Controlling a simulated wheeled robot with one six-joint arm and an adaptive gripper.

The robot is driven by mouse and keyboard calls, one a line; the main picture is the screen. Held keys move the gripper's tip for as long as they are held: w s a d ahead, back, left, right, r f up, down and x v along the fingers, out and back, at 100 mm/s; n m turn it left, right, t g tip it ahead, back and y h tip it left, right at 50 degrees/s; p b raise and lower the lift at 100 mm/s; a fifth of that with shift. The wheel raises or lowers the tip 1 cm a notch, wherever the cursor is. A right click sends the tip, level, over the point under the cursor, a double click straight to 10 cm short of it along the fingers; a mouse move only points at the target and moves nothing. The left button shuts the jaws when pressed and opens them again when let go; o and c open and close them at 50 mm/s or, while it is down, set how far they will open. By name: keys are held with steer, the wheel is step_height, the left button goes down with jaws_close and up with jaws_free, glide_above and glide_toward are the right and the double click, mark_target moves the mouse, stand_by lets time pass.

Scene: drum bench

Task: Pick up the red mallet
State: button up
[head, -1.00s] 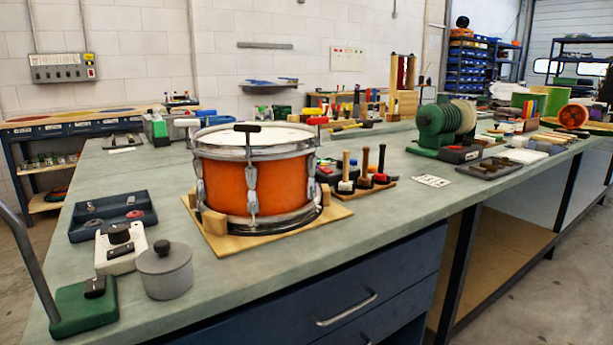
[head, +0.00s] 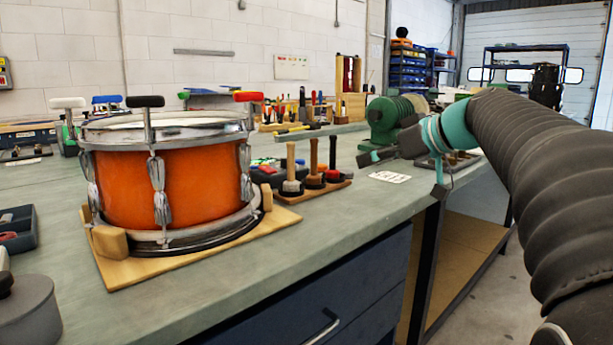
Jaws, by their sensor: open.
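The red mallet (head: 332,160) stands at the right end of a row of three upright mallets on a small wooden board (head: 338,188). Its handle is dark and points up; a little red shows low down at its head. My gripper (head: 384,149) is open and empty, in the air to the right of the red mallet and apart from it. My gripper's far side is partly hidden by its own body.
The orange drum (head: 165,190) stands on a wooden base left of the mallets, with coloured T-handles around its rim. Two other mallets (head: 291,168) (head: 314,163) stand close beside the red one. A white card (head: 389,177) lies right; bench front is clear.

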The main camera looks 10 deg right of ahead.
steer(key=w+d+r, duration=0.1)
steer(key=w, duration=0.1)
glide_toward(335, 159)
steer(key=shift+n+t, duration=0.3)
steer(key=shift+n, duration=0.1)
steer(key=x, duration=0.3)
steer(key=f+x, duration=0.1)
steer(key=x, duration=0.1)
steer(key=shift+s+a, duration=0.1)
steer(key=shift+s, duration=0.25)
steer(key=shift+w+r+p+x, duration=0.1)
steer(key=shift+p+x, duration=0.15)
steer(key=shift+x, duration=1.25)
steer(key=shift+w+r+p+x, duration=0.1)
steer(key=shift+r+p+x, duration=0.1)
steer(key=shift+x, duration=1.25)
jaws_close()
